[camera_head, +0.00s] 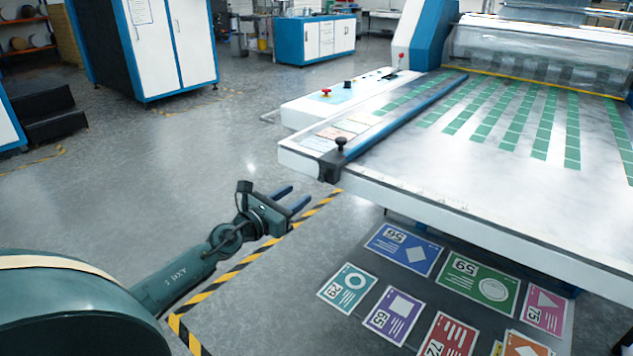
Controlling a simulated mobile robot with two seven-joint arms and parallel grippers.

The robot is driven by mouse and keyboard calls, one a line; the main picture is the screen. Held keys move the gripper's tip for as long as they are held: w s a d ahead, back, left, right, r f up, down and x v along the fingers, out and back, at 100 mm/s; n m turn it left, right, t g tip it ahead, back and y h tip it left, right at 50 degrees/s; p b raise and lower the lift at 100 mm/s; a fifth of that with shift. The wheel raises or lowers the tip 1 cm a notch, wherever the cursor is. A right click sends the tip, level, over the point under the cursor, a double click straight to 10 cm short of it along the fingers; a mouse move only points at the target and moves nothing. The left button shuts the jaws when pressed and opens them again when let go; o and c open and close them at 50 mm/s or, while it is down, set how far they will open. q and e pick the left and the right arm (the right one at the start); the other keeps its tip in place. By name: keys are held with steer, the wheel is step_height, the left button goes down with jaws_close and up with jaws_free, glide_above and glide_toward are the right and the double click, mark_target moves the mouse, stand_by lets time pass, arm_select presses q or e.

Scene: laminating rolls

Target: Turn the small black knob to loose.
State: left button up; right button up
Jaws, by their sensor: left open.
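The small black knob (341,142) stands upright on a black clamp block (332,166) at the near left corner of the laminating machine's table. The block sits at the near end of a long blue bar (405,113) that lies along the table. My left gripper (298,197) is open and empty, with its two fingers pointing right and away. It is left of and below the knob in the picture, apart from it, over the floor beside the table. My right gripper does not show.
The white table edge (440,205) runs along the right. A side panel (330,98) carries a red button (326,92) and a black knob (347,84). Several printed cards, one blue (404,248), lie below the table. Open floor (200,160) lies left; cabinets (150,45) stand behind.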

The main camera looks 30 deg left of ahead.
mark_target(321, 179)
arm_select(q)
steer(key=w, duration=0.2)
steer(key=w+b, duration=0.1)
steer(key=w, duration=0.2)
steer(key=w+d, duration=0.1)
steer(key=w, duration=0.2)
steer(key=shift+w, duration=0.2)
jaws_close()
